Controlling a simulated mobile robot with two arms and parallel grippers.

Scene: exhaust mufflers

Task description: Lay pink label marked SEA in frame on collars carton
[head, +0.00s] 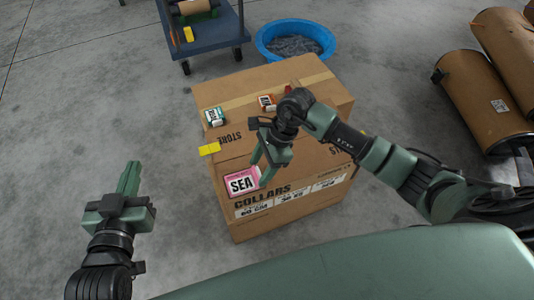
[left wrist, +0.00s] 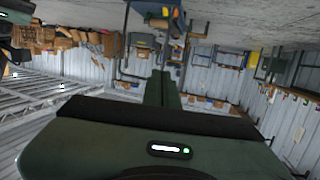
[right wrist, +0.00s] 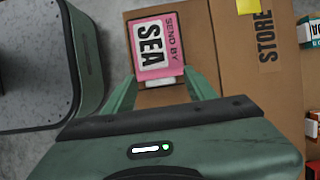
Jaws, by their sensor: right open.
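The pink label marked SEA (head: 242,182) is on the COLLARS face of the brown carton (head: 295,208), at its upper left. In the right wrist view the label (right wrist: 157,48) has a white panel with black SEA and a pink band reading SEND BY. A small white piece shows at its edge nearest my gripper. A separate frame cannot be made out around the label. My right gripper (head: 259,172) is open beside the label; its fingertips (right wrist: 160,80) are apart near that edge, with no grip on it visible. My left gripper (head: 131,165) is shut and empty, left of the carton.
Small boxes (head: 214,117) and (head: 267,102) stand on the carton top, with a yellow tag (head: 210,149) at its left edge. A blue tub (head: 296,39) and a blue cart (head: 205,40) are behind. Brown cylinders (head: 485,100) lie at right. Floor at left is clear.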

